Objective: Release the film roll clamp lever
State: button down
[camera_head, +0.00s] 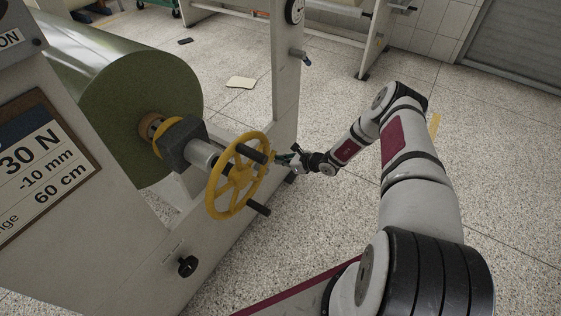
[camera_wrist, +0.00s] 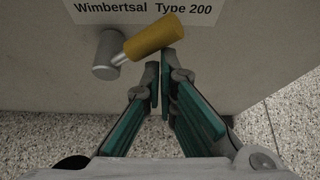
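The clamp lever, with a yellow handle (camera_wrist: 153,38) on a grey round pivot (camera_wrist: 108,55), sits on the pale machine panel in the wrist view. The handle slants up to the right from the pivot. My gripper (camera_wrist: 160,72) has green-padded fingers nearly together, with only a thin gap and nothing seen between them. Its tips are just below the free end of the handle; I cannot tell whether they touch it. In the head view my gripper (camera_head: 285,158) is low beside the machine frame, just right of the yellow handwheel, and the lever is not clearly made out.
The yellow handwheel (camera_head: 211,198) with black handles stands close left of my gripper. A large green film roll (camera_head: 150,90) lies behind it on the shaft. A label (camera_wrist: 150,10) is above the lever. The speckled floor (camera_head: 320,225) to the right is open.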

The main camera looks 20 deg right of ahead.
notch_tip(320, 180, down, 3)
jog(key=d+b, duration=0.3)
jog(key=s+d+r+p, duration=0.1)
jog(key=s+r+p, duration=0.2)
jog(key=s, duration=0.5)
jog(key=shift+d+r, duration=0.3)
jog(key=shift+r, duration=0.1)
jog(key=shift+s, duration=0.1)
